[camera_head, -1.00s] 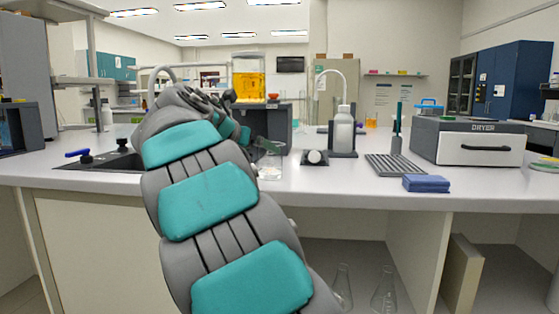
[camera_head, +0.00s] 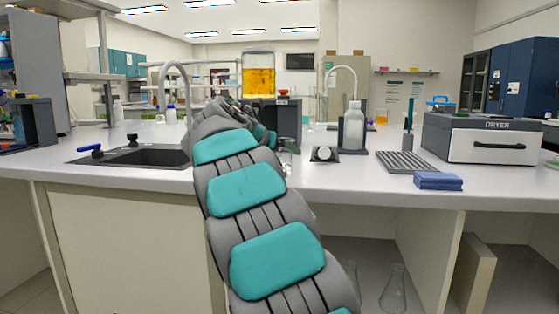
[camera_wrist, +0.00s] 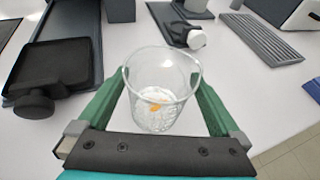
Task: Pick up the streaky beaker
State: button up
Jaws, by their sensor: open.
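The streaky beaker (camera_wrist: 160,100) is clear glass with whitish streaks and an orange spot low inside it. It stands upright in the wrist view between the two green fingers of my gripper (camera_wrist: 160,78). The fingers are open, one on each side of the beaker; I cannot tell whether either touches the glass. In the head view only a sliver of the beaker (camera_head: 287,160) shows beside my arm, on the bench (camera_head: 330,178) near its front edge.
A sink (camera_head: 150,157) lies to the left. A tank of yellow liquid (camera_head: 258,75) is behind.

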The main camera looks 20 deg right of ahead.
jog(key=c, duration=1.2)
jog(key=shift+r, duration=0.2)
jog(key=shift+c, duration=0.2)
